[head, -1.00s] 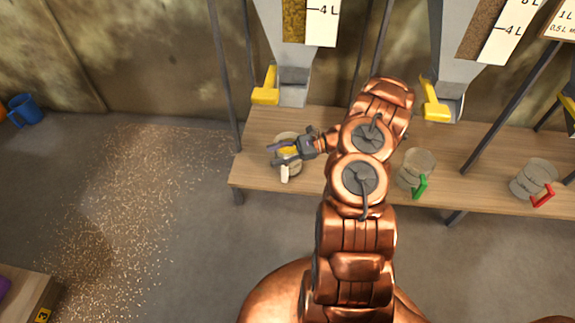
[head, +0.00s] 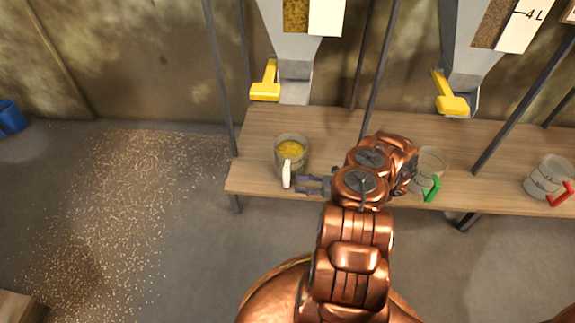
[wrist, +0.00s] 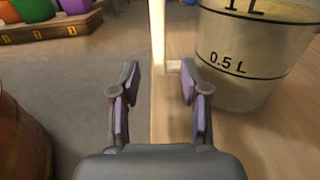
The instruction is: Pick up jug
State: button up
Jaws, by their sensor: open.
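A clear jug (head: 303,163) with a white handle (head: 287,173) stands upright on the wooden shelf, partly filled with yellow grain. My gripper (head: 308,184) is just right of the handle, near the shelf's front edge, open and empty. In the wrist view the jug (wrist: 248,60), marked 0.5 L and 1 L, is at the upper right. Its pale handle (wrist: 157,35) runs upright ahead of the gap between my open fingers (wrist: 159,85). I cannot tell whether the handle is between the fingertips or just beyond them.
A jug with a green handle (head: 432,190) stands right of my arm, and one with a red handle (head: 561,195) farther right. Hoppers with yellow levers (head: 265,82) hang above. Thin posts rise from the wooden shelf (head: 256,178). Spilled grain (head: 125,205) lies on the floor.

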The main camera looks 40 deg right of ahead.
aim_at(286, 187)
jog(key=shift+r+b+x, duration=0.15)
jog(key=shift+b+x, duration=0.4)
jog(key=shift+x, duration=0.9)
jog(key=shift+r+b+x, duration=0.15)
jog(key=shift+b+x, duration=0.4)
jog(key=shift+x, duration=0.9)
grip_shut()
